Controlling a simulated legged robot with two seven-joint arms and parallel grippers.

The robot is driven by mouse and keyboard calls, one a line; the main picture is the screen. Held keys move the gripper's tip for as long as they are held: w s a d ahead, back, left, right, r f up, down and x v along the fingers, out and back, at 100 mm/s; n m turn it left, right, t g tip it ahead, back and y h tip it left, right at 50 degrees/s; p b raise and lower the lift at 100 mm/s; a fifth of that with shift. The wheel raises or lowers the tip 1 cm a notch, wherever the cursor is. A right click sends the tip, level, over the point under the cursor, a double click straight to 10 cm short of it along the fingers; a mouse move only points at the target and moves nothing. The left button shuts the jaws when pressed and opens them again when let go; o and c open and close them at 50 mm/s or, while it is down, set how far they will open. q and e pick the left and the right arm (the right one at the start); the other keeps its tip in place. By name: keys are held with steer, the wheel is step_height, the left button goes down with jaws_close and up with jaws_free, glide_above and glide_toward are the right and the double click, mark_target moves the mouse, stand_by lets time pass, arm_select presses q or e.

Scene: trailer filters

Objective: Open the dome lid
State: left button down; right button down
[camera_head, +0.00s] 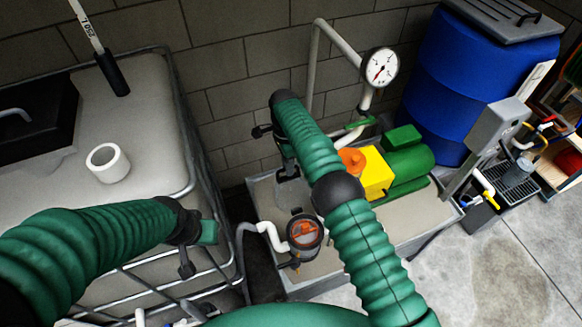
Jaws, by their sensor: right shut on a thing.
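No lid shows a clear dome shape. A round dark-rimmed cap with an orange handle (305,232) sits on the pump platform, among white pipes. My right gripper (287,172), mostly hidden by its own green-sleeved arm, is behind and above that cap, apart from it. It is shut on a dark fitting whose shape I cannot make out. My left gripper (187,266) hangs beside the right edge of the white tank, over its metal cage. Its fingers are too dark and small to show whether they are open.
The caged white tank (145,225) bears a white ring (108,163) and a black handled box (35,125). A gauge (380,67), a green and yellow pump (370,172) and a blue barrel (465,85) stand right of the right arm. Concrete floor (500,270) is free at lower right.

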arm_select(q)
steer(key=shift+a+f, duration=0.1)
steer(key=shift+a, duration=0.05)
arm_select(e)
steer(key=shift+w+a, duration=0.15)
steer(key=shift+w, duration=0.25)
steer(key=c, duration=1.7)
jaws_free()
steer(key=shift+w, duration=0.1)
steer(key=shift+o, duration=1.1)
steer(key=shift+w+a+f, duration=0.1)
steer(key=shift+w+f, duration=0.15)
arm_select(q)
steer(key=shift+w+a+f, duration=0.1)
steer(key=shift+w+f, duration=0.05)
steer(key=shift+w, duration=0.35)
arm_select(e)
steer(key=shift+w, duration=0.1)
